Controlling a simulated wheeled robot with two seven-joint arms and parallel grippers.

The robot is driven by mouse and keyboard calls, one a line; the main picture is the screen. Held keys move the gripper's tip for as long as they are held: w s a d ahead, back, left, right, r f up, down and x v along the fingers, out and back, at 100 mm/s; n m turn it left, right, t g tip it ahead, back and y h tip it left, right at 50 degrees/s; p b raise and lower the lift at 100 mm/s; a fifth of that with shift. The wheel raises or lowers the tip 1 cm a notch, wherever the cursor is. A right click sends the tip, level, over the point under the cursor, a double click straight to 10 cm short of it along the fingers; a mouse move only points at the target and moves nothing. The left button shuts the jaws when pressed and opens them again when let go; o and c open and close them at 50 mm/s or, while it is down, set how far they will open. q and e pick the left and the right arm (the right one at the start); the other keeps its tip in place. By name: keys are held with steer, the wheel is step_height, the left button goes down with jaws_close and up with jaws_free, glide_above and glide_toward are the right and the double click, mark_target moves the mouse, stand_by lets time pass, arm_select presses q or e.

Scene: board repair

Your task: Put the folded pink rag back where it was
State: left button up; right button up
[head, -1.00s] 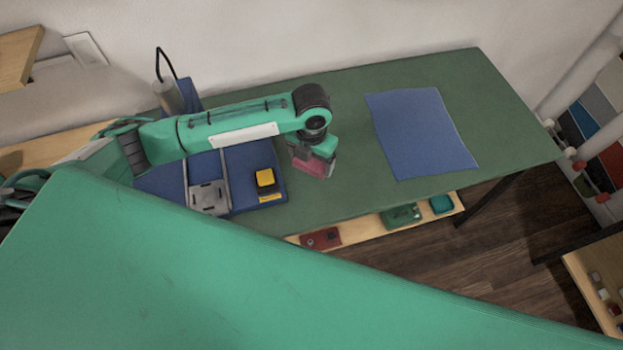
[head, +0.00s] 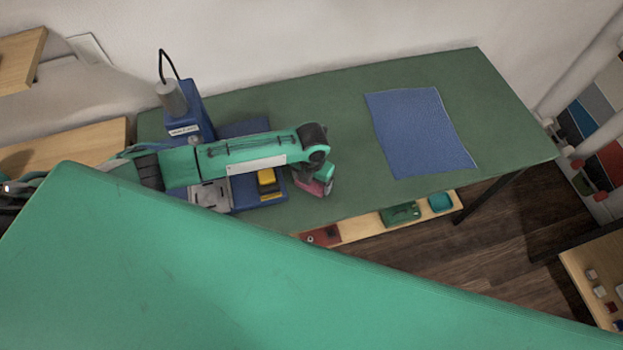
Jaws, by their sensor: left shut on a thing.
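In the head view, my left gripper (head: 317,184) is over the green table, just right of the blue tool base. It is shut on the folded pink rag (head: 314,187), of which only a small part shows below the gripper. I cannot tell whether the rag touches the table. My right gripper is not in view.
A blue mat (head: 420,130) lies on the green table (head: 490,110) at the right. A yellow block (head: 267,183) and a blue device (head: 190,112) stand left of the gripper. A shelf (head: 350,229) with small parts runs below the front edge. My own large green body part covers the foreground.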

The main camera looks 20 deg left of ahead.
arm_select(q)
steer(key=shift+f, duration=0.1)
steer(key=o, duration=0.9)
steer(key=shift+r, duration=0.2)
step_height(320, 180, up, 12)
steer(key=b, duration=0.1)
steer(key=shift+b, duration=0.35)
steer(key=shift+f, duration=0.1)
